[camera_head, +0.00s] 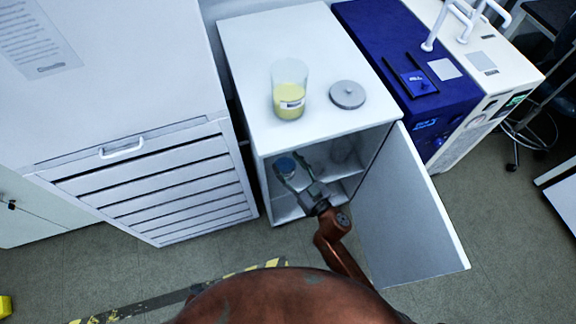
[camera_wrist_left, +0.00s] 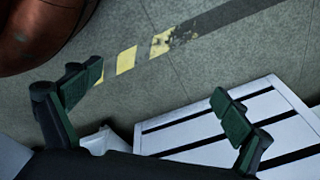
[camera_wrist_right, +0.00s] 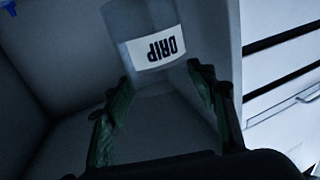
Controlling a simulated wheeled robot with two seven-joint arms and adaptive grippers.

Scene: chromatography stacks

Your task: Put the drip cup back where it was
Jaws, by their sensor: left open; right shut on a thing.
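The drip cup is a clear cup with a white label reading DRIP, upside down in the right wrist view (camera_wrist_right: 157,47). My right gripper (camera_wrist_right: 164,84) is shut on it, with one finger on each side. In the head view, my right gripper (camera_head: 298,180) reaches into the open white cabinet (camera_head: 237,45). There the cup is small and hard to make out, near a round blue shape (camera_head: 286,165). Whether the cup touches a shelf cannot be told. My left gripper (camera_wrist_left: 158,100) is open and empty above the floor, outside the head view.
A beaker of yellow liquid (camera_head: 290,88) and a grey round lid (camera_head: 347,95) stand on the cabinet top. The cabinet door (camera_head: 412,215) stands open on the right. A drawer unit (camera_head: 150,185) is close on the left. Blue and white instruments (camera_head: 420,90) stand on the right.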

